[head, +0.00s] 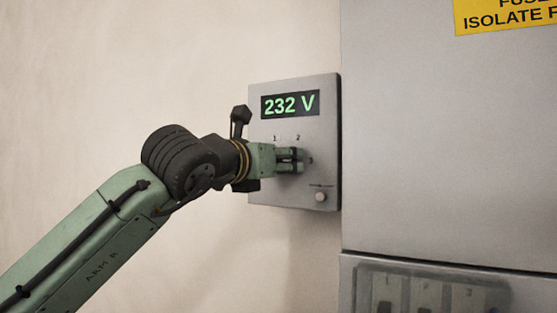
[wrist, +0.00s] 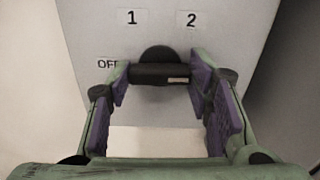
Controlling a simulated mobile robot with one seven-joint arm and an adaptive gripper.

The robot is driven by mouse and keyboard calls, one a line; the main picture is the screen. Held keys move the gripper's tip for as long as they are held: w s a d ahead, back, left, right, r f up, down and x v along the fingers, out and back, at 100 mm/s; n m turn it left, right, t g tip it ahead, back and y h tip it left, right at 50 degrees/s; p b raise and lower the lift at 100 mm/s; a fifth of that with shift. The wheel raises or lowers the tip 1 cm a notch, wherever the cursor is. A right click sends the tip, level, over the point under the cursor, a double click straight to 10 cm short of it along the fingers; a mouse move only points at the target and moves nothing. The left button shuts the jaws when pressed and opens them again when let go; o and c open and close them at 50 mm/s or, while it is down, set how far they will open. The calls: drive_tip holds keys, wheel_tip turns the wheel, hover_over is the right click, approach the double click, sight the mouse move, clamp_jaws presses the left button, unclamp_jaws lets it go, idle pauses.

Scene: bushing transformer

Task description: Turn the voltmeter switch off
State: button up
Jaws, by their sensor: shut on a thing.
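The grey voltmeter box (head: 262,98) hangs on the wall in the head view, its green display (head: 290,104) reading 232 V. My gripper (head: 293,159) is at the box's front and hides most of the switch there. In the wrist view, the black voltmeter switch (wrist: 160,72) has a bar handle lying level across the picture, with a pale mark near its right end. The purple-padded fingers of my gripper (wrist: 160,80) are shut on the handle's two ends. Labels OFF (wrist: 107,64), 1 (wrist: 131,17) and 2 (wrist: 191,20) show around the switch.
A small round knob (head: 321,197) sits at the box's lower right. A large grey cabinet (head: 440,150) with a yellow sign (head: 505,16) stands close on the right, with a clear-covered panel (head: 430,290) below. The pale wall (head: 120,80) at left is bare.

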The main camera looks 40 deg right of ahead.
drive_tip(key=n+p, duration=0.4)
drive_tip(key=n, duration=0.4)
drive_tip(key=shift+r+n+p, duration=0.1)
drive_tip(key=shift+n+p, duration=0.25)
drive_tip(key=shift+n, duration=0.05)
drive_tip(key=n, duration=0.4)
drive_tip(key=shift+n+p, duration=0.3)
drive_tip(key=shift+p, duration=0.1)
drive_tip(key=n, duration=0.4)
drive_tip(key=shift+n, duration=0.3)
drive_tip(key=n, duration=0.4)
drive_tip(key=shift+p, duration=0.35)
drive_tip(key=n, duration=0.9)
drive_tip(key=shift+n, duration=0.3)
drive_tip(key=shift+n+p, duration=0.3)
drive_tip(key=shift+n, duration=1.6)
